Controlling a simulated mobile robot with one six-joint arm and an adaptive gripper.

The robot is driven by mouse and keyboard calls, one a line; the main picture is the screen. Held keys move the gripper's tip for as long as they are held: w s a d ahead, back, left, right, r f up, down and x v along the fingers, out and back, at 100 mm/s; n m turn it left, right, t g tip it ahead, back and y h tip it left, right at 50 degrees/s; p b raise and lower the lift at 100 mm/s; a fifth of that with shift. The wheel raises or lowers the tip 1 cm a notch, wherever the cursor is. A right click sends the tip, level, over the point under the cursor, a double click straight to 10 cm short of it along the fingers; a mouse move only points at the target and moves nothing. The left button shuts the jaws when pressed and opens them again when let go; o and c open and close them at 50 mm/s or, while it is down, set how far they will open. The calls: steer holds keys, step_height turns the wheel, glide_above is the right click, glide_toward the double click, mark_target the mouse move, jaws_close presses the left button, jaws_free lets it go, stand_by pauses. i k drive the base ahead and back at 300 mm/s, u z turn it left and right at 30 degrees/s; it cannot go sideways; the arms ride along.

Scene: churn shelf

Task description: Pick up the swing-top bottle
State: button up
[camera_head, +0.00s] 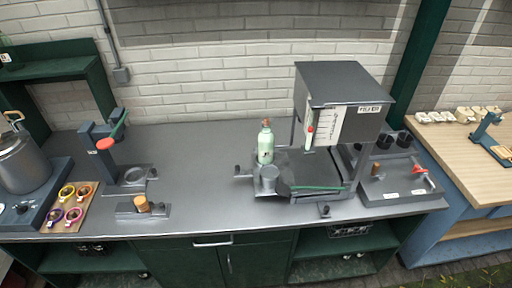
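A pale green bottle (265,146) with a brownish top and a small label stands upright on the grey counter (205,185). It is right of the counter's middle, just left of a dark boxy machine (340,85). A small grey cup-like part (269,179) stands in front of it and may cover its base. The bottle's closure is too small to make out. My gripper is not in view.
A lever device (105,143) with a red knob, a pot (22,160) and a board with coloured rings (70,207) stand on the left. A panel with a red handle (418,169) lies right of the machine.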

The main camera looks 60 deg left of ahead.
mark_target(266, 139)
steer(key=z, duration=0.5)
steer(key=k, duration=0.1)
steer(key=u, duration=2.6)
steer(key=k, duration=0.6)
steer(key=z, duration=0.1)
steer(key=i, duration=0.5)
steer(key=u, duration=0.05)
